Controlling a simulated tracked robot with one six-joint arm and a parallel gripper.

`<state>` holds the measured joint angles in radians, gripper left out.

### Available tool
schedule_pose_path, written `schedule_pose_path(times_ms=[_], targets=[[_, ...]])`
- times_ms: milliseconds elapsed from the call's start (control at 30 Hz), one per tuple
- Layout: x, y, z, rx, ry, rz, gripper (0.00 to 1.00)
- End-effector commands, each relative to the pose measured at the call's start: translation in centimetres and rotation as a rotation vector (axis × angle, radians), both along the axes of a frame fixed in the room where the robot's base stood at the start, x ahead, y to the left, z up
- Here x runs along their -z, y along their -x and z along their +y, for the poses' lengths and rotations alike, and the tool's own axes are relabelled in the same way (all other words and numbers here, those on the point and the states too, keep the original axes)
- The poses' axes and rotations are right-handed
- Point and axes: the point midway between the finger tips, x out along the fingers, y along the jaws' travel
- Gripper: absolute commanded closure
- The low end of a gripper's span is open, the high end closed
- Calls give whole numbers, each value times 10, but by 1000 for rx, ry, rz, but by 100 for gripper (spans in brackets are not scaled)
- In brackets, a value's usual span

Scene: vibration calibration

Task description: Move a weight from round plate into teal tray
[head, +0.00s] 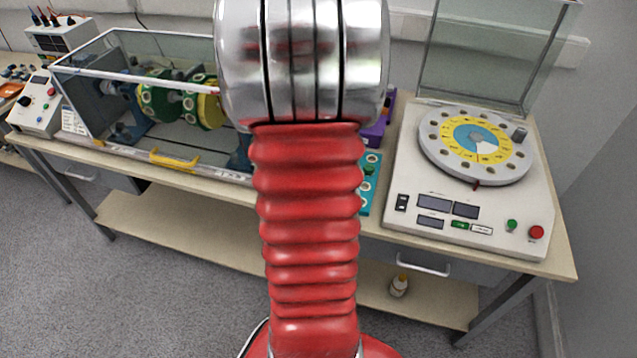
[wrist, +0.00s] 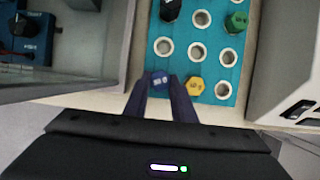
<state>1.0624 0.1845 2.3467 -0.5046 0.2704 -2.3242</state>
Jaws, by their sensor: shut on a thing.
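The round plate (head: 437,158) sits on a white machine at the right of the head view, with a grey weight (head: 520,134) at its right edge. The teal tray (wrist: 182,34) fills the upper middle of the wrist view; a strip of it shows beside my arm in the head view (head: 375,161). It holds a black weight (wrist: 170,10), a green weight (wrist: 236,22) and a yellow weight (wrist: 194,86); several holes are empty. I cannot tell whether the weight touches the tray.
A clear-walled machine (head: 160,100) with green and yellow discs stands left of the tray. The white machine with buttons (head: 480,225) and its raised clear cover (head: 495,50) stand to the right. A purple object (head: 378,130) is behind the tray.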

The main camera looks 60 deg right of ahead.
Motion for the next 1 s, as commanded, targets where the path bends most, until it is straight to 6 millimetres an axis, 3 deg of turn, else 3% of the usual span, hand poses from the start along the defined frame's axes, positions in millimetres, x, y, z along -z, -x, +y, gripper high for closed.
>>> schedule_pose_path(times_ms=[200,233,500,1000], targets=[[2,0,0,1,-1,0,98],[2,0,0,1,0,0,75],[2,0,0,1,0,0,56],[-7,0,3,1,3,-2,55]])
